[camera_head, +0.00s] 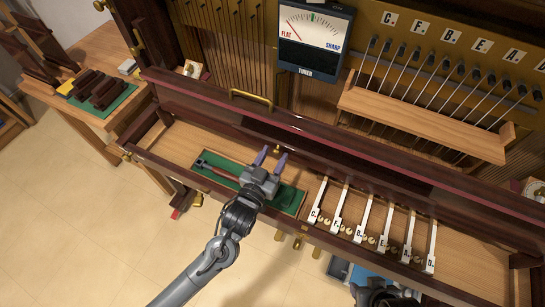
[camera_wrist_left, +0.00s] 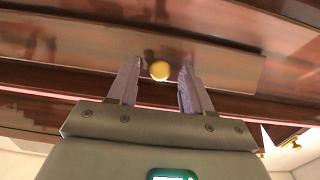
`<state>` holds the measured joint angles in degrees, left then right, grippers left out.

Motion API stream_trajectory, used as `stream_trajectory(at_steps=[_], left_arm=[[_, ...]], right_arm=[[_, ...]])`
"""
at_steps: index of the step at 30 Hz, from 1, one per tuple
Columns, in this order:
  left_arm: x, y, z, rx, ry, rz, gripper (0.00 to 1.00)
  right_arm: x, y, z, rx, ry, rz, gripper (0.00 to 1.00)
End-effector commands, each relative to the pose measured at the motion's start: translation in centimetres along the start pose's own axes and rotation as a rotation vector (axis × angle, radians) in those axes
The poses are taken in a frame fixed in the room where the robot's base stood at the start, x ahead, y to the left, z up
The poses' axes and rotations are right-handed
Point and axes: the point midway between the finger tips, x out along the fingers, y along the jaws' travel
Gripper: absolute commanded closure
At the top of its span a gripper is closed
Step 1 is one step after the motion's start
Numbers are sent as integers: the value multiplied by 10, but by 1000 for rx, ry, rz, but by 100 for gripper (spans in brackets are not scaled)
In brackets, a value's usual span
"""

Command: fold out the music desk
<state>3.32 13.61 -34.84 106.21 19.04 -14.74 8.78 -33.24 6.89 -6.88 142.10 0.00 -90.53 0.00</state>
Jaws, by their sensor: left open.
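The music desk appears to be the long reddish-brown wooden panel (camera_wrist_left: 225,66) behind the key tray, folded flat against the piano front. A round brass knob (camera_wrist_left: 160,70) sits on it; the knob also shows in the head view (camera_head: 277,149). My left gripper (camera_head: 273,158) is open, its two purple-grey fingers pointing at the panel. In the left wrist view the knob lies between the fingertips; I cannot tell whether they touch it or the panel. My right gripper is only partly seen as a dark shape (camera_head: 385,293) at the bottom edge; its fingers are not clear.
Several lettered white keys (camera_head: 363,220) stand right of my left gripper. A green felt tray (camera_head: 290,199) with a tool lies beneath it. A brass handle (camera_head: 250,97) is on the upper rail. A tuner (camera_head: 315,38) hangs above. A side table (camera_head: 75,100) stands left.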

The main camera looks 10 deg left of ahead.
Motion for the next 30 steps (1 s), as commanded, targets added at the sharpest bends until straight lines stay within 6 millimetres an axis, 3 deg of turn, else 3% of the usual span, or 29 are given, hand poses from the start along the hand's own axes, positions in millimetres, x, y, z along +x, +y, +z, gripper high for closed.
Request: stream_trajectory(at_steps=[2,12,22,30], left_arm=[[0,0,0,0,0,0,50],[0,0,0,0,0,0,100],[-2,0,12,-1,104,-1,100],[-3,0,9,0,125,-1,100]], right_arm=[[0,0,0,2,1,-2,53],[0,-1,0,4,1,-4,53],[21,-1,6,2,0,-2,53],[20,0,7,-5,-1,4,53]])
